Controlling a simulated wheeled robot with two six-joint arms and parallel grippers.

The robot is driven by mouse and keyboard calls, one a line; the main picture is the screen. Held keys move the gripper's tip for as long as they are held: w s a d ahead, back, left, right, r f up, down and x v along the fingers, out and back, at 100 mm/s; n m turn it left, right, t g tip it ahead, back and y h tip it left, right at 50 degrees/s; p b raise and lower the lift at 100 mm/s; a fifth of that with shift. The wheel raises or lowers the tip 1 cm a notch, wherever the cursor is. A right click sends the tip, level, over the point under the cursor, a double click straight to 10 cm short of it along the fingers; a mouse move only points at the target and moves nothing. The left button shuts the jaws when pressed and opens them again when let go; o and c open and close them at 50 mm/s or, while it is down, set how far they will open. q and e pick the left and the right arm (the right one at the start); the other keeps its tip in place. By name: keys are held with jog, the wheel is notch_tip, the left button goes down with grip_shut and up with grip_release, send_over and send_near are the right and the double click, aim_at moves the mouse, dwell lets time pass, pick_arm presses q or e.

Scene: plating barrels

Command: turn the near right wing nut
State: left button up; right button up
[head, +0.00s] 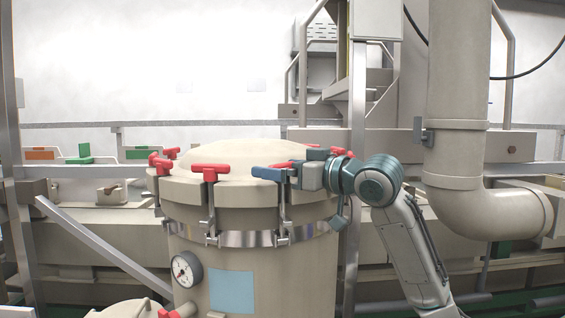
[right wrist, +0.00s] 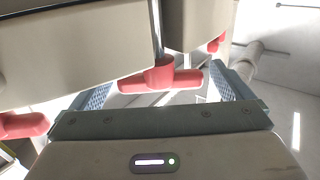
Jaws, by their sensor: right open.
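The near right wing nut (head: 284,165) is red and sits at the front right rim of the beige barrel lid (head: 225,158). My right gripper (head: 280,163) is open at the rim, with one blue finger on the near side of this nut and the other on its far side. In the right wrist view the red wing nut (right wrist: 160,76) shows between the two spread fingers, its bar running across the gap. I see gaps beside it, and neither finger clearly touches it. My left gripper is not in view.
Another red wing nut (head: 210,169) sits to the left on the lid, with more at the far left (head: 160,164). A pressure gauge (head: 185,269) and a blue label (head: 232,291) are on the barrel. A thick pipe (head: 457,100) stands at the right, behind my arm.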

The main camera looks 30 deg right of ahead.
jog(key=shift+w, duration=0.1)
jog(key=c, duration=1)
jog(key=shift+a+r+h+p, duration=0.1)
jog(key=shift+r+h+p, duration=0.15)
jog(key=shift+p, duration=0.25)
jog(key=m+h+p, duration=0.2)
jog(key=h+p, duration=0.1)
jog(key=p, duration=0.1)
jog(key=m+t+h+p, duration=0.1)
jog(key=m+h+p, duration=0.2)
jog(key=h, duration=0.1)
jog(key=shift+a+p, duration=0.1)
jog(key=shift+p, duration=0.3)
jog(key=shift+f+m+g+h+p, duration=0.2)
jog(key=shift+m+g+h+p, duration=0.2)
jog(key=shift+m+h+p, duration=1.2)
jog(key=shift+n+h+b, duration=0.35)
jog(key=shift+n, duration=0.05)
